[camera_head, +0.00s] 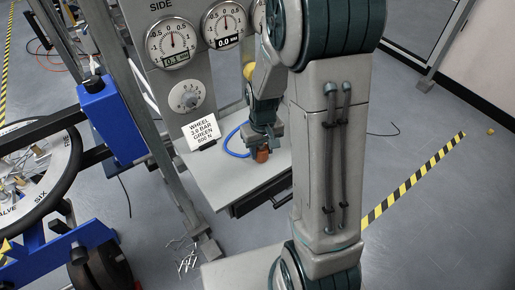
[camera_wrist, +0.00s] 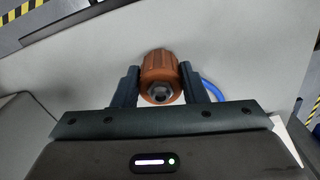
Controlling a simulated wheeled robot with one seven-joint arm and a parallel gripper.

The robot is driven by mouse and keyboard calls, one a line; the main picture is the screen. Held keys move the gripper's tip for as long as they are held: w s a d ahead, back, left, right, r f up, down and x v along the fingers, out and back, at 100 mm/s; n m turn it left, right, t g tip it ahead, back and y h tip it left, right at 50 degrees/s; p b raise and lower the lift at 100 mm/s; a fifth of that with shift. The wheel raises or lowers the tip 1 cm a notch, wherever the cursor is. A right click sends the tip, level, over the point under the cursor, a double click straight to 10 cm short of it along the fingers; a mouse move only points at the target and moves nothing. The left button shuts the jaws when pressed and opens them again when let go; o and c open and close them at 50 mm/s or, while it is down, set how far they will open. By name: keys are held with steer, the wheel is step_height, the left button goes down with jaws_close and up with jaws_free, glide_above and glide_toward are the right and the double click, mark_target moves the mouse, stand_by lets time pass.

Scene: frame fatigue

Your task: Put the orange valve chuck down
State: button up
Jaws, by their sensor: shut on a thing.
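The orange valve chuck (camera_wrist: 160,70) is a ribbed cylinder with a dark metal opening facing the wrist camera. My gripper (camera_wrist: 160,88) is shut on it, one finger on each side. In the head view the chuck (camera_head: 262,155) shows below my gripper (camera_head: 264,138), at the grey shelf (camera_head: 222,192) under the gauge panel. Whether it touches the shelf surface I cannot tell. A blue hose (camera_head: 234,148) curves beside the gripper and also shows right of the right finger in the wrist view (camera_wrist: 213,88).
The gauge panel (camera_head: 185,72) with dials stands behind the shelf. A sign (camera_head: 202,132) reading "WHEEL 3.0 BAR GREEN 800 N" stands at the shelf's back left. A wheel (camera_head: 38,172) on a blue stand is at the left. My arm covers the shelf's right part.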

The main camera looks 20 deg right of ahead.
mark_target(262, 148)
steer(key=shift+f, duration=0.2)
steer(key=o, duration=1.1)
steer(key=shift+r, duration=0.1)
step_height(262, 148, up, 12)
steer(key=f, duration=0.1)
steer(key=s+r+t, duration=0.1)
steer(key=s+r, duration=0.1)
steer(key=s, duration=0.2)
steer(key=s+a+r+m+t, duration=0.1)
steer(key=s+r, duration=0.1)
steer(key=s, duration=0.3)
steer(key=s+r+t, duration=0.1)
steer(key=s+r, duration=0.2)
steer(key=s, duration=0.2)
steer(key=shift+s+a, duration=0.2)
